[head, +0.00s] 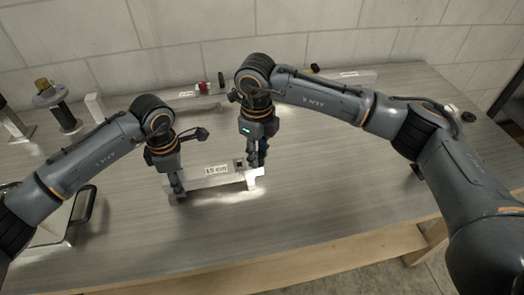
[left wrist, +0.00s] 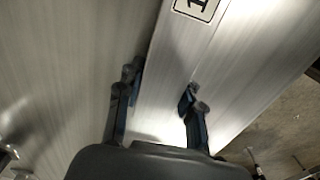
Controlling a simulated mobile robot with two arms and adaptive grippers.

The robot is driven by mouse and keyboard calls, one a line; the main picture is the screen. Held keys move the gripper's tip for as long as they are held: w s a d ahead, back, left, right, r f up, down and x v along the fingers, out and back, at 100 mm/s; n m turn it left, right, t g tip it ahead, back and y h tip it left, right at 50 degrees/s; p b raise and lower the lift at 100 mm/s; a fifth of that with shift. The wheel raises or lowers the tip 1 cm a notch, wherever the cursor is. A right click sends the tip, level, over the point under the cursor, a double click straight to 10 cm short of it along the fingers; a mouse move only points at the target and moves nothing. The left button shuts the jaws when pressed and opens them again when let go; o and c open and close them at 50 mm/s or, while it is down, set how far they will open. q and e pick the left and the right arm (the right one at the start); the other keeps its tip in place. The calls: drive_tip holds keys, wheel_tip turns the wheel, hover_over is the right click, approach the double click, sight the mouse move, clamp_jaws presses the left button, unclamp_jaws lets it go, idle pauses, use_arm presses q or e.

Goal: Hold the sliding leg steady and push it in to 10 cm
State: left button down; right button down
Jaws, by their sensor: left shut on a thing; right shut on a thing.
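An aluminium leg (head: 215,182) with a white label reading "15 cm" (head: 216,170) lies across the middle of the table. My left gripper (head: 178,190) is shut on its left end. In the left wrist view, the fingers of my left gripper (left wrist: 158,100) stand on both sides of the aluminium bar (left wrist: 168,75), and part of the label (left wrist: 197,8) shows at the top. My right gripper (head: 257,162) is shut on the right end of the leg, next to a small dark block. The exact finger contact there is too small to make out. I cannot tell where the sliding part begins.
Behind the leg are a red-topped item (head: 203,87) and a labelled bar (head: 357,76). A black cylinder with a brass top (head: 62,115) and a white block (head: 95,106) stand at the back left. A grey handled tray (head: 62,222) lies at the left. The front right table is clear.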

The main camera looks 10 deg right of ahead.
use_arm(q)
drive_tip(key=shift+d, duration=0.15)
use_arm(e)
drive_tip(key=c, duration=1)
unclamp_jaws()
drive_tip(key=shift+a, duration=0.2)
drive_tip(key=shift+d, duration=0.1)
wheel_tip(320, 180, up, 12)
use_arm(q)
drive_tip(key=c, duration=0.8)
unclamp_jaws()
